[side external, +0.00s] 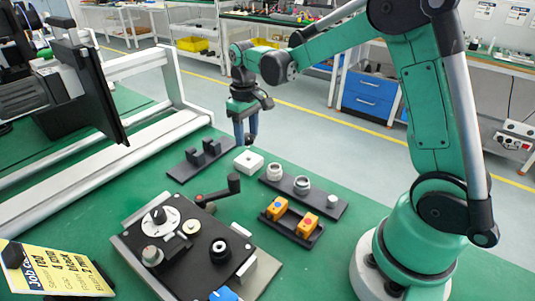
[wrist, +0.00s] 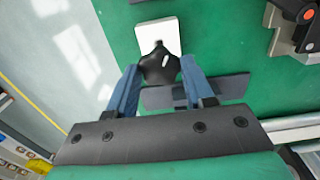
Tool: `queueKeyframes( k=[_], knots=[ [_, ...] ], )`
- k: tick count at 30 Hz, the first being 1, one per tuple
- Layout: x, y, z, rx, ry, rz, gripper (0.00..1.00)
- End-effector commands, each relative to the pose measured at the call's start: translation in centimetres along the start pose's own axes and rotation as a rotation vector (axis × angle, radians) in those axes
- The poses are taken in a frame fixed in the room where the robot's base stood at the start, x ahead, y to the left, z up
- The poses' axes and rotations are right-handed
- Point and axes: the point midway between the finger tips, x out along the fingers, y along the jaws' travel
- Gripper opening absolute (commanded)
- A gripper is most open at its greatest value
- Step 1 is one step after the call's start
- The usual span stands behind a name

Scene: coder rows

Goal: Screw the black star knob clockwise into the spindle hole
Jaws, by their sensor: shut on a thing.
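My gripper (side external: 246,140) hangs above the far edge of the green table in the side view, with its two blue fingers pointing down. In the wrist view my gripper (wrist: 160,72) is shut on the black star knob (wrist: 158,65), held between the fingertips. The knob is too small to make out well in the side view. A white block (side external: 249,162) lies just below the gripper; it also shows in the wrist view (wrist: 157,33). A dark fixture plate (side external: 196,254) in front carries several round fittings and a crank; I cannot tell which fitting has the spindle hole.
A dark rack (side external: 201,157) stands left of the white block. A tray with round fittings (side external: 302,186) and a tray with orange blocks (side external: 292,217) lie to the right. A white metal frame (side external: 185,118) and tilted dark panel (side external: 98,92) stand at left. A yellow card (side external: 52,272) is front left.

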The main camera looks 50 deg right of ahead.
Motion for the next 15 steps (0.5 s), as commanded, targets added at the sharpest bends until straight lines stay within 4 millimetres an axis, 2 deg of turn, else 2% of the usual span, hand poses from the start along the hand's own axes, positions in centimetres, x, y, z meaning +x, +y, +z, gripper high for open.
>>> queueKeyframes(
  k=[2,5,10,15],
  knots=[
    [-0.2,-0.7,0.1,-0.013,0.000,0.000,0.00],
    [-0.9,-3.0,0.4,-0.057,0.000,0.000,0.00],
    [-2.8,-10.1,2.6,-0.198,0.000,0.000,0.00],
    [-4.5,-16.7,6.9,-0.354,0.000,0.000,0.00]
  ],
)
